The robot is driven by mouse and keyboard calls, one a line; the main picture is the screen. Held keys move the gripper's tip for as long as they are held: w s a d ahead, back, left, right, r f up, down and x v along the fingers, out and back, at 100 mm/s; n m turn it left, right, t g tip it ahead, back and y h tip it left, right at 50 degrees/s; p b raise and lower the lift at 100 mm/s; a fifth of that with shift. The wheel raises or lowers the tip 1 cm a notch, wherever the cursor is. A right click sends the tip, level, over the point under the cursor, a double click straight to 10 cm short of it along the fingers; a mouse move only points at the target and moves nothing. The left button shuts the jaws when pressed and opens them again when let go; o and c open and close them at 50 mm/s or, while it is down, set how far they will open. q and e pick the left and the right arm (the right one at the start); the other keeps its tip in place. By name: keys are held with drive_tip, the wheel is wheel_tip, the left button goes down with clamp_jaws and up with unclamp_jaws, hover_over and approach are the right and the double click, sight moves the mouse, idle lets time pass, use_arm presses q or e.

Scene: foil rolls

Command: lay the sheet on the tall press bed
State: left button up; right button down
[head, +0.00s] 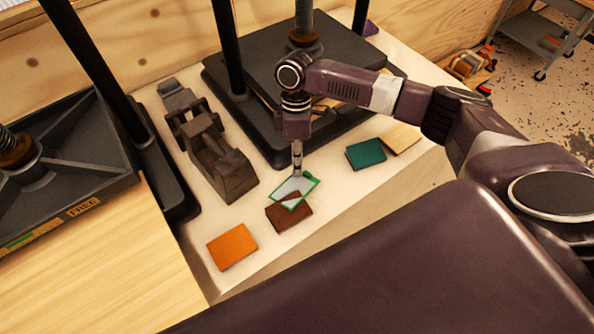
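The sheet (293,187) is pale with a green border. It hangs at a tilt from my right gripper (297,171), whose narrow fingers look shut on its upper edge. The sheet overlaps a dark brown book (288,219) in the picture; I cannot tell whether they touch. One dark press with a wide bed (250,115) and a central screw stands at the back, partly hidden by my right arm. Another press (85,150), at the left, bears a "FREE" label. The picture does not settle which is the tall one. My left gripper is not in view.
An orange book (232,247), a teal book (366,154) and a cream book (401,138) lie along the white table (345,200). A dark clamp-like device (215,150) stands between the presses. A wooden board (90,270) is at front left.

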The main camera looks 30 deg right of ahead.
drive_tip(key=shift+w+r, duration=0.1)
drive_tip(key=shift+r, duration=0.25)
wheel_tip(320, 180, up, 19)
drive_tip(key=b, duration=0.2)
drive_tip(key=shift+r, duration=0.15)
drive_tip(key=c, duration=0.6)
unclamp_jaws()
drive_tip(key=shift+o, duration=0.2)
